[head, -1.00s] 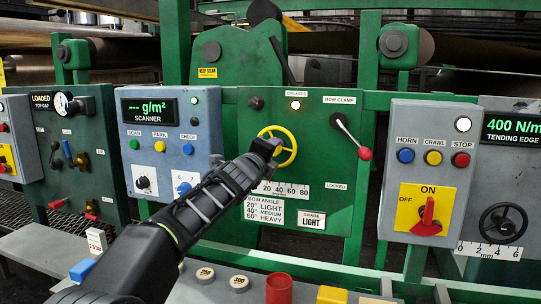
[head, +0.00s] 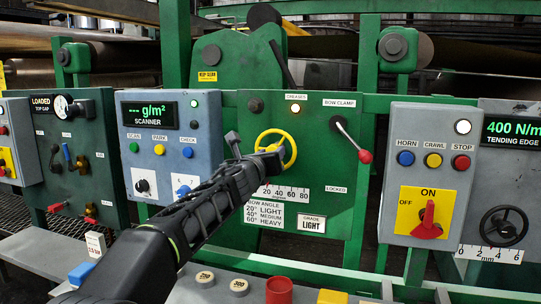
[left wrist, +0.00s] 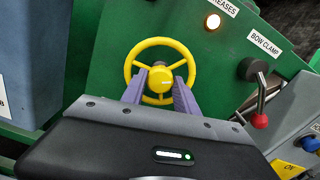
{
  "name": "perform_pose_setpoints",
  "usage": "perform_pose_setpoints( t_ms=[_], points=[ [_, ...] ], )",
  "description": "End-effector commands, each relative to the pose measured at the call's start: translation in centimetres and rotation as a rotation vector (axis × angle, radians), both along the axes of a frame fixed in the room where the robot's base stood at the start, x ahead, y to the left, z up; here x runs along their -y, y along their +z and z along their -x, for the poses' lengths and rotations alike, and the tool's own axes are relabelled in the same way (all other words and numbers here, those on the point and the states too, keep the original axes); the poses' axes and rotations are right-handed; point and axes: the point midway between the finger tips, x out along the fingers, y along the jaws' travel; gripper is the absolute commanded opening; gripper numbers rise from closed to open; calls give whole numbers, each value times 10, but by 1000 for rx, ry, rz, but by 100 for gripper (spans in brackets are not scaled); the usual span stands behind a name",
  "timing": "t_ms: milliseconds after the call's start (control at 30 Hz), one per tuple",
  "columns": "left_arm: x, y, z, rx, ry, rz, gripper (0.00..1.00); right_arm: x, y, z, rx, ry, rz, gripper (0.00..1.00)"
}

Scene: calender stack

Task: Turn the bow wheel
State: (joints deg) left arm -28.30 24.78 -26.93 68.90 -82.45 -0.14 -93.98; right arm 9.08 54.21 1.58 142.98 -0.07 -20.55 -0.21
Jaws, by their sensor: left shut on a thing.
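The yellow bow wheel (head: 293,149) is on the green panel (head: 252,118) in the middle of the head view. My left gripper (head: 271,156) reaches it from the lower left and hides part of its rim. In the left wrist view, the two purple fingers (left wrist: 160,84) are shut on the wheel (left wrist: 137,57) at its hub and lower spokes. The angle scale (head: 285,193), marked 20 to 80, is just below the wheel; I cannot make out a pointer. My right gripper is out of view.
The bow clamp lever (head: 349,137) with its red knob is right of the wheel and slants down. The CREASES lamp (head: 295,109) is lit. A scanner box (head: 168,120) is to the left, a switch box (head: 431,160) to the right. Several small items stand on the front ledge.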

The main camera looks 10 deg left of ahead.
Motion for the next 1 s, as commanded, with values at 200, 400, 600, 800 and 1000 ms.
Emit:
perform_pose_setpoints(
  t_ms=[200,400,600,800,1000],
  points=[
    [0,-1,0,11,1,-200,0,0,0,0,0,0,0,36],
    [0,-1,0,20,1,-349,0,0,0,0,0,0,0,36],
    [0,-1,0,26,1,-442,0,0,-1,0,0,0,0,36],
    [1,-1,0,29,0,-479,0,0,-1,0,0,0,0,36],
    [1,-1,0,29,0,-484,0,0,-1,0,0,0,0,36]
  ],
)
